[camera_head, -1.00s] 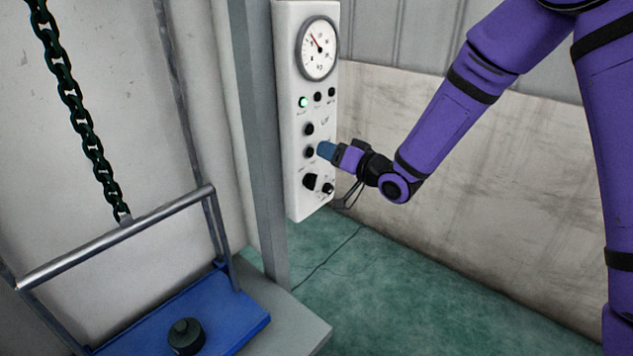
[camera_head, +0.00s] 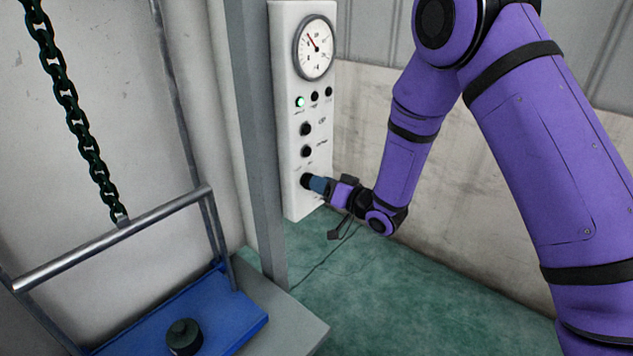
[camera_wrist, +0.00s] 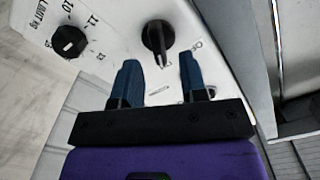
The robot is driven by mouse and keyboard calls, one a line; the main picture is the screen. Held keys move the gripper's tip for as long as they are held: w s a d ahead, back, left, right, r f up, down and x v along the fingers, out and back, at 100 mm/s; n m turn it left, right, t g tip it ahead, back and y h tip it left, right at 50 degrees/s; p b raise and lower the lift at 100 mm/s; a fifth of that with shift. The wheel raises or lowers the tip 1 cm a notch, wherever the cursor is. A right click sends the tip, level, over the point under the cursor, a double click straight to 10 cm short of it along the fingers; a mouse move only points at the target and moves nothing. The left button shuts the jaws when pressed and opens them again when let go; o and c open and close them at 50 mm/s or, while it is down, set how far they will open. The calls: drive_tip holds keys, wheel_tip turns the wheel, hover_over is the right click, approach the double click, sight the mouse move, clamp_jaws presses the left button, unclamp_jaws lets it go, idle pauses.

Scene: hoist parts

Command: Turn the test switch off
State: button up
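The test switch is a black rotary knob (camera_wrist: 157,38) with a bar handle on the white control panel (camera_wrist: 110,25). In the wrist view its bar points down the picture, with an OFF label to its right. In the head view the knob (camera_head: 306,181) is low on the panel, partly covered by my gripper. My gripper (camera_wrist: 159,62) is open, with its two blue fingers apart. The end of the bar shows between the fingertips in the picture; I cannot tell whether they touch it. In the head view my gripper (camera_head: 316,184) is right at the knob.
A numbered limit dial (camera_wrist: 69,41) is left of the switch in the wrist view. Above the switch are black buttons (camera_head: 306,129), a lit green lamp (camera_head: 300,102) and a gauge (camera_head: 316,48). A grey post (camera_head: 258,150) stands left of the panel. A chain (camera_head: 75,115) hangs farther left.

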drive_tip(key=shift+x, duration=1.15)
clamp_jaws()
drive_tip(key=shift+n, duration=0.3)
drive_tip(key=n, duration=1.1)
drive_tip(key=shift+s+a, duration=0.25)
drive_tip(key=shift+s, duration=0.05)
drive_tip(key=shift+n, duration=0.3)
